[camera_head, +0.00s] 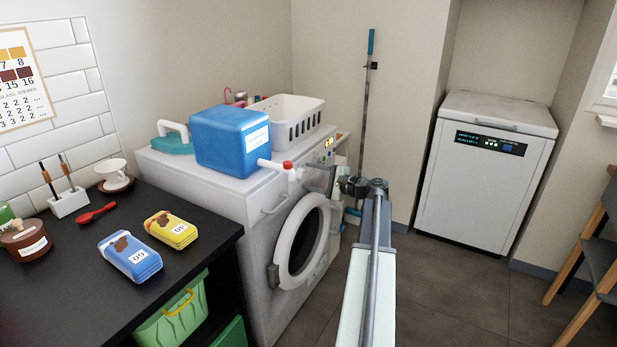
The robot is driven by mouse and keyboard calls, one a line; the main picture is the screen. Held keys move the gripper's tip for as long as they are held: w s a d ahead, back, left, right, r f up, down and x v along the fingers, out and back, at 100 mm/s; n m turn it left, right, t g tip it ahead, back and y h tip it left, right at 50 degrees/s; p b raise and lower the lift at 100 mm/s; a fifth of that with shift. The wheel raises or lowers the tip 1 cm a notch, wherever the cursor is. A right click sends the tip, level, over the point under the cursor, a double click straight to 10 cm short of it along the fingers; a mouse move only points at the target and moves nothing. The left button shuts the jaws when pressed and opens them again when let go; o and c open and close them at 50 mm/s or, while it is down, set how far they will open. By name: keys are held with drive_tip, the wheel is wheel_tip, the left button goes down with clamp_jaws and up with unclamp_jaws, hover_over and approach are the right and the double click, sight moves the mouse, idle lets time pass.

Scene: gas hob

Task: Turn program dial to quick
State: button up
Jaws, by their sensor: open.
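The white washing machine (262,250) stands left of centre, its front facing right with a round door (304,240). A small lit yellow display (328,142) shows at the far end of its front panel. I cannot make out the program dial or its setting; my gripper and arm cover part of the panel. My gripper (318,178) is at the upper front of the machine, above the door. It is open, and I see nothing held in it. I cannot tell whether it touches the panel.
A dark counter (60,290) is at left. A white chest appliance (482,185) stands at right. The floor between is clear.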

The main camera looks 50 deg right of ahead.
drive_tip(key=v, duration=0.6)
drive_tip(key=shift+s, duration=0.2)
